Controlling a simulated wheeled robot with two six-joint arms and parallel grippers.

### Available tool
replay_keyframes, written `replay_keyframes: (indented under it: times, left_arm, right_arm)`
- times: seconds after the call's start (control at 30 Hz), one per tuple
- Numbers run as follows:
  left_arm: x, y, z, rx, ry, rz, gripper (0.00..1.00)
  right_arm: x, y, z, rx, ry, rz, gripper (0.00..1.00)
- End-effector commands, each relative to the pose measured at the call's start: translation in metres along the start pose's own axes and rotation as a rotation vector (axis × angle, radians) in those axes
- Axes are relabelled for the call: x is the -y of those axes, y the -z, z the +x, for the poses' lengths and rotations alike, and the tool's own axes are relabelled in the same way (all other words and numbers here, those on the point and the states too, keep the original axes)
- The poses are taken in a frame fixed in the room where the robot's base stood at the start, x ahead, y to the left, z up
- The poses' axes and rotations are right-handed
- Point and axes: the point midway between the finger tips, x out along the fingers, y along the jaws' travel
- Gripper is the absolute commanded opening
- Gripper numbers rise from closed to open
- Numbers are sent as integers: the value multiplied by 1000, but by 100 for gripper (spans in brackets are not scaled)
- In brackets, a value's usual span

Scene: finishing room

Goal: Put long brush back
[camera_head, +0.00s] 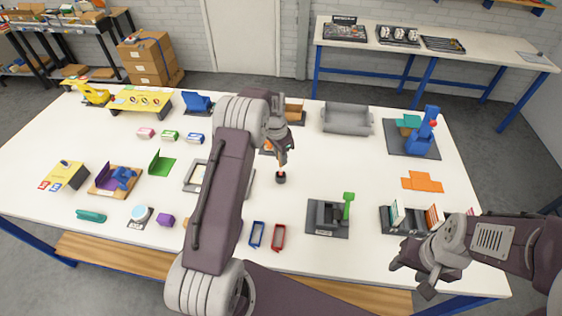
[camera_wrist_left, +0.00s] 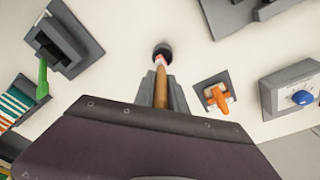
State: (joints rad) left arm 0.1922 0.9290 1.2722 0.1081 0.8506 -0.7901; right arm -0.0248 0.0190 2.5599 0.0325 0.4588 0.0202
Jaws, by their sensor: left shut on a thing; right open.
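My left gripper (camera_head: 282,150) is shut on the long brush (camera_head: 281,171) above the middle of the white table. In the left wrist view the brush (camera_wrist_left: 161,88) has a wooden handle and a pale and red part further down. It points down at a small round black thing (camera_head: 281,179), also seen in the wrist view (camera_wrist_left: 162,50). I cannot tell whether this is a holder around the brush's end or part of the brush. My right gripper (camera_head: 425,273) is open and empty at the front right, near the rack of upright cards (camera_head: 387,228).
A grey block with a green lever (camera_head: 328,219) stands front right of the brush. Blue (camera_head: 257,234) and red (camera_head: 278,237) frames lie at the front. The table between tray and green lever is clear.

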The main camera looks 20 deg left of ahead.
Motion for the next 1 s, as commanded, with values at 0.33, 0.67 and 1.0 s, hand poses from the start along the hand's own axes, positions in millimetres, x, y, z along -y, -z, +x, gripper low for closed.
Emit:
replay_keyframes:
  times: [0.33,0.67,1.0]
  left_arm:
    - [2,-3,29,3,-3,-1,0]
    - [3,-4,43,0,0,0,0]
    - [3,-5,46,0,0,0,38]
  right_arm:
    - [0,2,-16,0,0,0,48]
    - [0,2,-16,0,0,0,48]
    - [0,1,-13,0,0,0,48]
